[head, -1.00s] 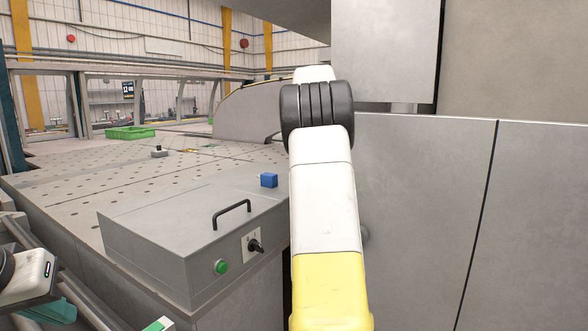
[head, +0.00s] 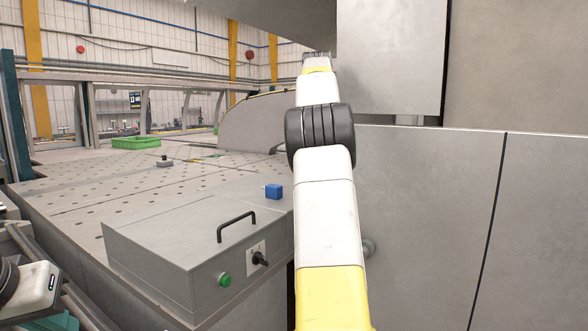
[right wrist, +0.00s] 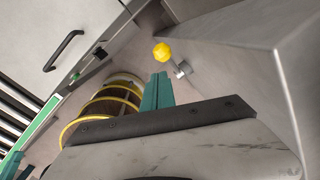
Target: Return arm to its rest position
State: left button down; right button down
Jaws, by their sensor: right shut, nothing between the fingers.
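My right arm (head: 328,220) rises through the middle of the head view, white and yellow with a black joint. Its far end shows a white and yellow link, and its gripper cannot be made out there. In the right wrist view my right gripper (right wrist: 155,92) has its teal fingers together, with nothing between them. My left arm is at the lower left edge of the head view, where only part of a white link and a teal piece (head: 62,322) show. Whether its fingers are open cannot be seen.
A grey control box (head: 190,240) with a black handle, green button (head: 225,280) and black knob stands left of my right arm. A blue block (head: 273,191) lies behind it. Grey machine panels (head: 430,220) stand close on the right. A yellow knob (right wrist: 162,53) shows in the wrist view.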

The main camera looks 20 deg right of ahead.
jog(key=shift+s+r, duration=0.1)
jog(key=shift+r, duration=0.05)
dwell(0.3)
jog(key=s+a+f+n+t+y, duration=0.35)
jog(key=s+a+n, duration=1)
jog(key=n, duration=0.65)
jog(key=s+a+f+n+t, duration=0.2)
jog(key=s+a+f+n, duration=0.9)
jog(key=a+n, duration=0.3)
jog(key=shift+s+f+n, duration=0.35)
jog(key=shift+s+n, duration=0.35)
jog(key=shift+s, duration=0.2)
dwell(0.6)
